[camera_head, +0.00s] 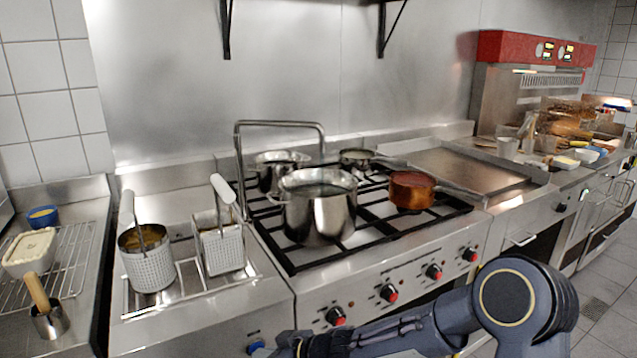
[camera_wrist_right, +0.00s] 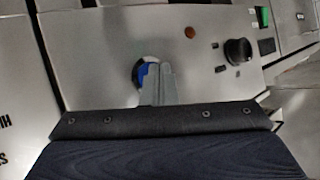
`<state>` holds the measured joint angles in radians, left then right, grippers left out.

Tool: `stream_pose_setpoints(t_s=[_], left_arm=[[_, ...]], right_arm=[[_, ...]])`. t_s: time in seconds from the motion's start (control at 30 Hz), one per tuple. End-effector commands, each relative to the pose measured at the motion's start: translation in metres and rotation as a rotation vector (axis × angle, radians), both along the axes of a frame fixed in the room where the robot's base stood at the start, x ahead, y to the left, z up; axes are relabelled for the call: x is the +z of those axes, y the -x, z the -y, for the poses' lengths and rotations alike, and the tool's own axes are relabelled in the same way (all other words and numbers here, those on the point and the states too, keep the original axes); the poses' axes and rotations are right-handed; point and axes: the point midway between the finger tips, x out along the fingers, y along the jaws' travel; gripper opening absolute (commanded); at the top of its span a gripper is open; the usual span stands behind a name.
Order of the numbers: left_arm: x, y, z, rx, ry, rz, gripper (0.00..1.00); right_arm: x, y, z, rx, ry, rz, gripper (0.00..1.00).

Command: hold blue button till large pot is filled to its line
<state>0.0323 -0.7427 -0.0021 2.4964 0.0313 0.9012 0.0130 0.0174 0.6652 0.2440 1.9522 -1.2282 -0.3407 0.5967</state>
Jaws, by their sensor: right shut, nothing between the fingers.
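The large steel pot (camera_head: 318,222) stands upright on the front left of the stove, under the bent metal spout (camera_head: 281,124). Its inside looks grey; I cannot make out the water level or a line. The blue button (camera_head: 256,347) is on the front panel at the bottom edge of the head view. In the right wrist view the blue button (camera_wrist_right: 144,74) is partly hidden behind my fingers. My right gripper (camera_wrist_right: 157,84) is shut and empty, its tips at the button and seemingly touching it. In the head view my right gripper (camera_head: 280,348) is partly cut off. My left gripper is out of view.
Two fryer baskets (camera_head: 149,262) stand left of the stove. A smaller steel pot (camera_head: 275,168), a dark pan (camera_head: 357,160) and a copper pan (camera_head: 410,190) share the burners. Red-marked knobs (camera_head: 388,293) line the stove front near my right arm.

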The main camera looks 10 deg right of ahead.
Motion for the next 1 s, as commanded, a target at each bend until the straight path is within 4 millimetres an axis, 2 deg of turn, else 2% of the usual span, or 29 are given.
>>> stream_pose_setpoints(t_s=[0.23, 0.5, 0.87, 1.0], left_arm=[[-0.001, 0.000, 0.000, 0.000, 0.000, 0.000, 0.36], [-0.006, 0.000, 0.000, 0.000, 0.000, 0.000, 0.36], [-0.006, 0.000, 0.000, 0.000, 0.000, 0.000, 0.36], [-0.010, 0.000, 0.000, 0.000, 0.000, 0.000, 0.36]], right_arm=[[0.000, 0.001, 0.001, 0.000, -0.001, 0.001, 0.00], [-0.001, 0.015, 0.005, 0.000, -0.001, 0.001, 0.00], [0.000, 0.018, 0.006, 0.000, -0.001, 0.001, 0.00], [-0.001, 0.025, 0.008, 0.000, 0.000, -0.001, 0.00]])
